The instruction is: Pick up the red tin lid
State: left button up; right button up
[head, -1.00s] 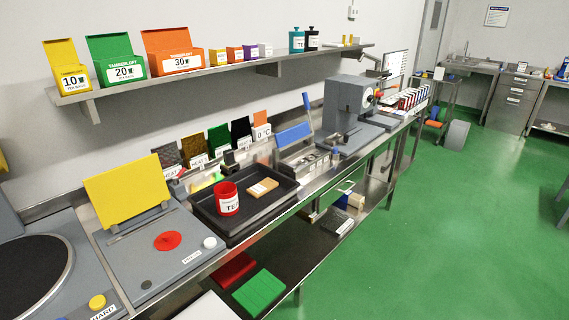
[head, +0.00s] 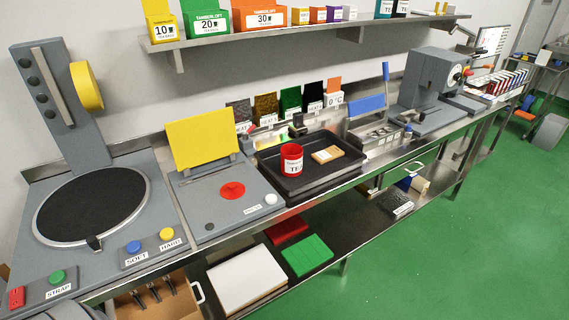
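A red tin (head: 292,161) with a white label stands upright in the black tray (head: 277,184), and its top looks open. A flat, roughly round red piece (head: 232,190) lies on the grey plate of the machine with the raised yellow flap; I cannot tell for sure whether it is the red tin lid. No other red lid stands out. Neither of my grippers shows in the head view.
A tan packet (head: 327,154) lies beside the tin. The yellow flap (head: 202,139) stands raised behind the grey plate. A turntable machine (head: 92,203) stands at the left. A shelf (head: 315,32) with tea boxes hangs above. Green floor (head: 450,260) is open at the right.

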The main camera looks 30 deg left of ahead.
aim_at(232, 190)
jog(key=u, duration=1.15)
jog(key=k, duration=0.8)
jog(key=z, duration=2.55)
jog(key=i, duration=0.2)
jog(key=u, duration=1)
jog(key=i, duration=1.5)
jog(key=u, duration=0.35)
jog(key=i, duration=0.9)
jog(key=u, duration=1.55)
jog(key=i, duration=0.7)
jog(key=u, duration=0.55)
